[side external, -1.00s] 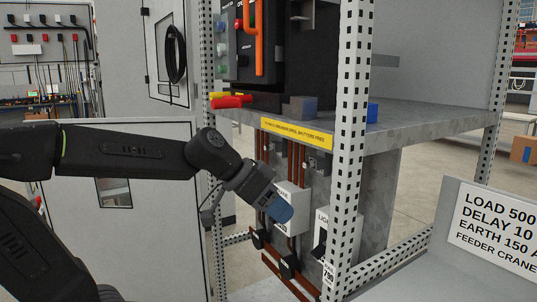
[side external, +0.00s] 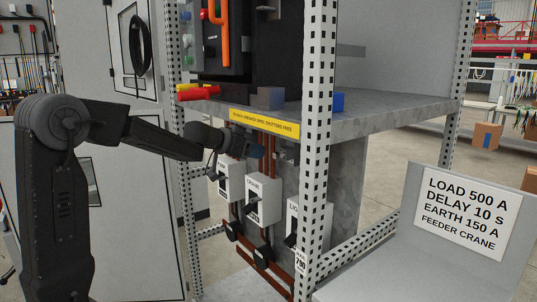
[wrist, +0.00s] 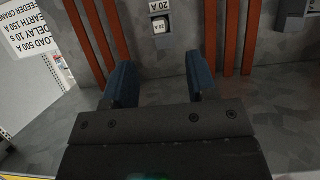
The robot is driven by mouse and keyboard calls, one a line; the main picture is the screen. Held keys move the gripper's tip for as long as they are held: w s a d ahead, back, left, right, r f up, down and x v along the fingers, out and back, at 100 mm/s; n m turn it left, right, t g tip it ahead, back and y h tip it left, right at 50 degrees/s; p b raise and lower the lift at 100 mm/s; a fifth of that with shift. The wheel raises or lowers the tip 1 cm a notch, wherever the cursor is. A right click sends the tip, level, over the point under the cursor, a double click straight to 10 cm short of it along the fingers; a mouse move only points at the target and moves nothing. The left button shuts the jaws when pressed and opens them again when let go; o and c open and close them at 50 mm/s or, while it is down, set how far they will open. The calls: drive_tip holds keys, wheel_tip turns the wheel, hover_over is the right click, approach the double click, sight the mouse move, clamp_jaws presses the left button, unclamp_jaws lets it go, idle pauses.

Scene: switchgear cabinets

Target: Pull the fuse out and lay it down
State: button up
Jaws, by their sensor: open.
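A small pale block marked 20 A (wrist: 162,26), apparently the fuse, sits in a dark holder on the grey back panel in the wrist view. A second 20 A label (wrist: 158,6) is beside it at the picture's top edge. My gripper (wrist: 161,80) is open and empty, its two blue fingers apart. The block appears between and beyond the fingertips, not touched by them. In the side view my gripper (side external: 262,150) is just under the shelf, above the CRANE switch box (side external: 264,200). A grey fitting (side external: 287,152) is to its right, partly behind the perforated post.
The shelf (side external: 390,118) with a yellow label lies close above my gripper. Brown vertical bars (wrist: 109,38) flank the holder. The PUMP box (side external: 230,182) and LIGHT box (side external: 305,228) have black levers.

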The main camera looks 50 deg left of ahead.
sight(274, 155)
drive_tip(key=x, duration=0.7)
drive_tip(key=shift+w+f, duration=0.1)
drive_tip(key=shift+w, duration=0.2)
clamp_jaws()
idle(0.7)
idle(0.3)
drive_tip(key=shift+s, duration=1.05)
idle(1.2)
drive_tip(key=shift+s, duration=2.5)
drive_tip(key=shift+s, duration=0.25)
